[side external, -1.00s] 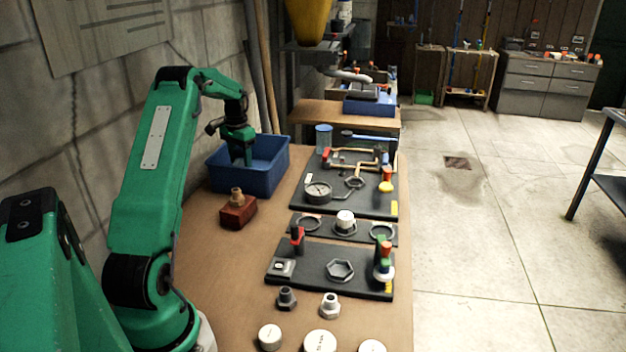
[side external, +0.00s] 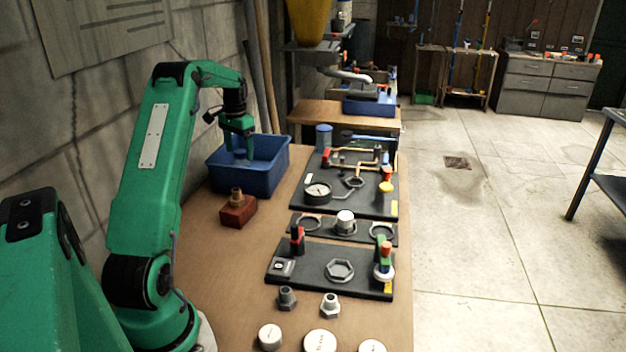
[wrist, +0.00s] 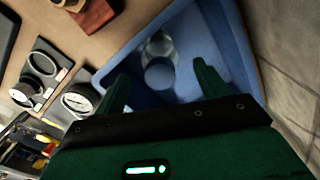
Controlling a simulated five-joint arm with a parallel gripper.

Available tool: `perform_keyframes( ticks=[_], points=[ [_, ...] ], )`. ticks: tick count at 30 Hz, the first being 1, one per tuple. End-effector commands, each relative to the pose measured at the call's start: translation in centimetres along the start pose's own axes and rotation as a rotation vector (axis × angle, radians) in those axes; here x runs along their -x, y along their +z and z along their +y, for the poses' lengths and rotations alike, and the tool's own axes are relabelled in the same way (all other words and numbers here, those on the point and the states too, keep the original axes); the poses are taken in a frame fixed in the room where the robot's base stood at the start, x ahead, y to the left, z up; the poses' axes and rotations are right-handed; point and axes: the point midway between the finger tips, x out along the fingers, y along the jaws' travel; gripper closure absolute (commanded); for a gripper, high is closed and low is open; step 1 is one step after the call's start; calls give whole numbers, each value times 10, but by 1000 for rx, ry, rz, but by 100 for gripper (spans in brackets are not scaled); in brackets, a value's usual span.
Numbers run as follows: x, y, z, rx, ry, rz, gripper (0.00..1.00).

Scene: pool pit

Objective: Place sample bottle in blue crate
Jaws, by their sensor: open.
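The blue crate (side external: 258,180) stands on the bench against the wall. It fills much of the wrist view (wrist: 135,48). A clear sample bottle (wrist: 160,47) with a round blue end is inside the crate in the wrist view, on the crate floor. I cannot tell for sure whether it is upright or tilted. The crate wall hides it in the side view. My gripper (side external: 239,153) points down over the crate. Its fingers are apart, one on each side of the bottle in the wrist view (wrist: 162,86), and nothing is held between them.
A red-brown block with a brass fitting (side external: 237,212) stands just in front of the crate. Black panels with a gauge (side external: 317,192) and valves lie to the right. A blue-topped cylinder (side external: 323,135) stands at the back panel. Bare bench shows between block and panels.

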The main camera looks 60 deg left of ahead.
Motion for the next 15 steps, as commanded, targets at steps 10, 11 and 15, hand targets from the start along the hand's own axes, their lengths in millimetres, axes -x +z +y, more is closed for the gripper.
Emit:
perform_keyframes(
  ticks=[10,11,15],
  points=[
    [57,0,0,0,-1,1,26],
    [61,0,0,0,-1,1,26],
    [76,0,0,0,-1,1,26]
  ],
)
